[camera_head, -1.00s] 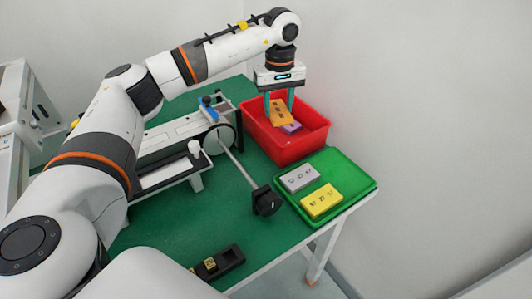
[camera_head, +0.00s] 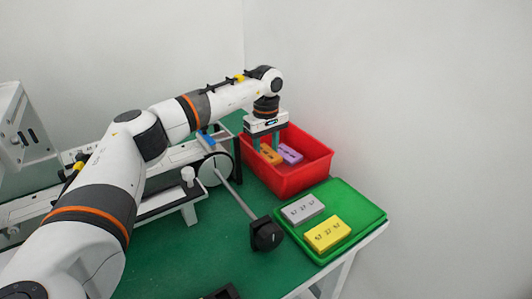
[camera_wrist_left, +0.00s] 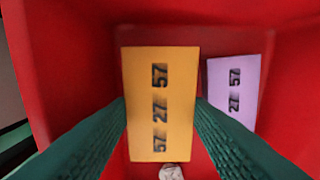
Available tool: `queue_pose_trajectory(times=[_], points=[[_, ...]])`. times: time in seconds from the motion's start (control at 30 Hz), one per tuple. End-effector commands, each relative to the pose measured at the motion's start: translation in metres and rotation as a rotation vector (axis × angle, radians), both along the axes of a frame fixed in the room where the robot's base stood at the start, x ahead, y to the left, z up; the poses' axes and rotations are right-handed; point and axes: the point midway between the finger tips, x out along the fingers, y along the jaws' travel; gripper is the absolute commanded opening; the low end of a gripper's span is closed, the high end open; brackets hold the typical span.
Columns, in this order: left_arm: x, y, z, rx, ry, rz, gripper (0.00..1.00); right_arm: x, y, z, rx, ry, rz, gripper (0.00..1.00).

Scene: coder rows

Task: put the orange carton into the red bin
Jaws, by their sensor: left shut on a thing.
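The orange carton (camera_head: 271,155) is inside the red bin (camera_head: 301,182), left of a purple carton (camera_head: 290,153). In the left wrist view the orange carton (camera_wrist_left: 160,100) shows printed numbers and lies between the two green fingers. My left gripper (camera_head: 268,146) reaches down into the bin and is shut on the orange carton. The purple carton (camera_wrist_left: 233,90) lies close on its right, on the bin floor. Whether the orange carton touches the floor I cannot tell. My right gripper is not in view.
A green tray (camera_head: 366,215) with a grey carton (camera_head: 303,209) and a yellow carton (camera_head: 328,234) stands in front of the bin. A machine with a round disc (camera_head: 215,170) and a rod ending in a black block (camera_head: 265,235) stands left of the bin.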

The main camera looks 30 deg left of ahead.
Motion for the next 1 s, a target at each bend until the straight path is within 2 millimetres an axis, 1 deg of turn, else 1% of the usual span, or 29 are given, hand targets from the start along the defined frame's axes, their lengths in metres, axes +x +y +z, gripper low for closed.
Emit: queue_pose_trajectory(times=[0.03, 0.1, 0.37, 0.67, 0.7, 0.73, 1.0], points=[[-0.001, 0.000, -0.009, 0.001, 0.003, 0.000, 0.34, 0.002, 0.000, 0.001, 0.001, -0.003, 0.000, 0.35], [-0.001, 0.000, -0.014, 0.001, 0.002, 0.000, 0.34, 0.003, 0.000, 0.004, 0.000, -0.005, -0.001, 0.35], [0.000, 0.000, -0.015, 0.000, 0.000, 0.000, 0.34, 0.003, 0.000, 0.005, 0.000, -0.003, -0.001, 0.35], [0.000, 0.000, -0.024, 0.000, 0.001, -0.001, 0.34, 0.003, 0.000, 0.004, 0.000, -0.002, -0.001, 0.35], [0.000, 0.000, -0.024, 0.000, 0.000, -0.001, 0.48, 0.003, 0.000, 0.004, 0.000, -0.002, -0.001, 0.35], [0.000, 0.000, -0.024, 0.000, 0.000, -0.001, 0.53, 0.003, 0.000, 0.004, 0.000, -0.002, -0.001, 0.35], [0.000, 0.000, -0.023, 0.000, 0.000, -0.001, 0.54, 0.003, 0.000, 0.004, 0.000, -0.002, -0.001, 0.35]])
